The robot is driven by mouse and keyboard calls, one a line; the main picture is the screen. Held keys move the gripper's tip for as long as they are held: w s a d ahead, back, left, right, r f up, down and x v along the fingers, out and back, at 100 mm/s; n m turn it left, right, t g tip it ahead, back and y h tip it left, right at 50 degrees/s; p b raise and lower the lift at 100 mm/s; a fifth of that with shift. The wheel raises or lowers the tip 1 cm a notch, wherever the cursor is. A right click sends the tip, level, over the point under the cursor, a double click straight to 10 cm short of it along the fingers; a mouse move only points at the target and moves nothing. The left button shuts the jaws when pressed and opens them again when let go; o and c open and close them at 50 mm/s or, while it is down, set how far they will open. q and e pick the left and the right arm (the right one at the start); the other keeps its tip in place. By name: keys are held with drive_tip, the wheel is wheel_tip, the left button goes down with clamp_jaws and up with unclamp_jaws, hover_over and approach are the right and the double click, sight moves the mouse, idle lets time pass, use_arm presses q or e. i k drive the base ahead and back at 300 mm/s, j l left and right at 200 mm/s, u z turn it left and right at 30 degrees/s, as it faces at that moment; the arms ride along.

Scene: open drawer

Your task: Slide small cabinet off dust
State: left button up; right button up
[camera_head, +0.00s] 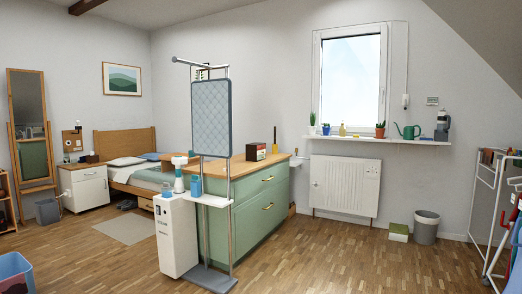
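Neither of my grippers shows in the head view. I cannot tell from this view which cabinet is the task's one. No dust can be made out on the floor.
A white stand with a quilted panel (211,118) stands before the green cabinet. A bed (140,172), mirror (33,130) and grey bin (47,211) are at left. A drying rack (487,210) and bin (426,228) are at right. The wooden floor (350,260) in front is clear.

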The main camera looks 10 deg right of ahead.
sight(251, 148)
drive_tip(key=i+l+u, duration=0.1)
drive_tip(key=i+l, duration=1.25)
drive_tip(key=i, duration=0.25)
drive_tip(key=i+l, duration=1.45)
drive_tip(key=i+l+u, duration=0.1)
drive_tip(key=i+l, duration=0.55)
drive_tip(key=l, duration=0.2)
drive_tip(key=i+l+u, duration=0.15)
drive_tip(key=i+l, duration=0.15)
drive_tip(key=l, duration=0.15)
